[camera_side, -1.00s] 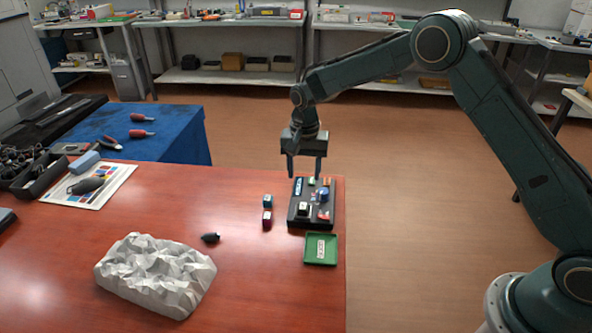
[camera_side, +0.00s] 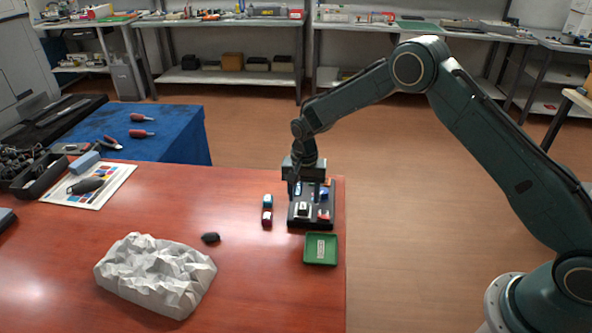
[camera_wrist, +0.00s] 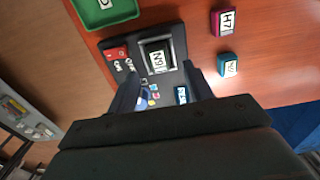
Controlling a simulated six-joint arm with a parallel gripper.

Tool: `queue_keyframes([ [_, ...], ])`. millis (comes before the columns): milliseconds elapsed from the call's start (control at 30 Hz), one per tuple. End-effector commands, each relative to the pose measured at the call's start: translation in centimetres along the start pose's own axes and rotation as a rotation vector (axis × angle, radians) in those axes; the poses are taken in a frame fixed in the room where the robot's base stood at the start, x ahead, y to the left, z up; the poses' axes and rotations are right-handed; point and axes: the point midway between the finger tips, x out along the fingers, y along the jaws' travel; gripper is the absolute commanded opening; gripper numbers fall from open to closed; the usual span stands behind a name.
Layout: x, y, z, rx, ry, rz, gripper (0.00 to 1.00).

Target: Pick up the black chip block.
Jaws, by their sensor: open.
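The black chip block (camera_side: 303,209) sits in the front left part of a black holder (camera_side: 310,225) near the table's right edge. Its top bears a large white label, and it also shows in the wrist view (camera_wrist: 157,57), in a framed slot. My gripper (camera_side: 308,190) is low over the back part of the holder, behind the black block. In the wrist view my gripper (camera_wrist: 160,82) has its two fingers apart with nothing held between them. The black block lies ahead of the fingertips, roughly in line with the gap. The gripper hides part of the holder's back.
A red block (camera_side: 323,215) and a blue block (camera_side: 324,196) share the holder. Left of it stand a teal block (camera_side: 268,201) and a maroon block (camera_side: 267,218). A green tray (camera_side: 320,249) lies in front. Crumpled white paper (camera_side: 155,275) and a small dark object (camera_side: 211,238) are further left.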

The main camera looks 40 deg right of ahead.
Motion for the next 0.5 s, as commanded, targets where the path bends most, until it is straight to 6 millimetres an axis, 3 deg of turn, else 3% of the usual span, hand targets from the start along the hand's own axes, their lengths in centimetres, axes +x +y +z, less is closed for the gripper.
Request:
queue_keyframes([
  [200,2.3,0.0,0.1,0.0,-0.001,0.001,0.51],
  [500,2.7,0.0,0.1,0.0,0.001,-0.001,0.51],
])
